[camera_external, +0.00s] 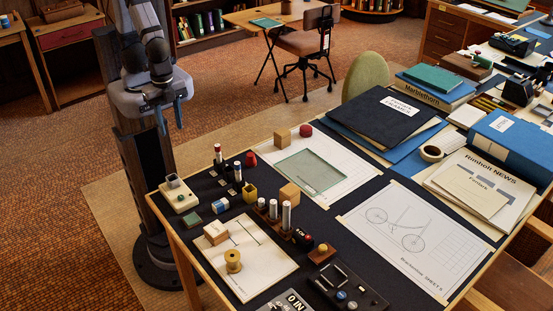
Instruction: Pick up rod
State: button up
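Several short upright rods stand on the dark desk mat. Silver rods (286,216) stand in a wooden block (262,217) near the middle of the desk. Another silver rod (238,171) and a red-topped rod (218,153) stand further left and back, in or on small dark bases. I cannot tell which rod the task means. My gripper (170,123) points down with its two fingers apart and nothing between them. It hangs in the air at upper left, above and to the left of the rods, touching none of them.
A glass plate (312,171) lies behind. Folders (386,115) and a drawing sheet (405,238) cover the right side.

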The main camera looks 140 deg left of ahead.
jog(key=t+p, duration=0.5)
jog(key=t, duration=0.2)
send_near(261, 200)
jog(key=shift+p+x, duration=0.85)
jog(key=shift+x, duration=3.3)
grip_shut()
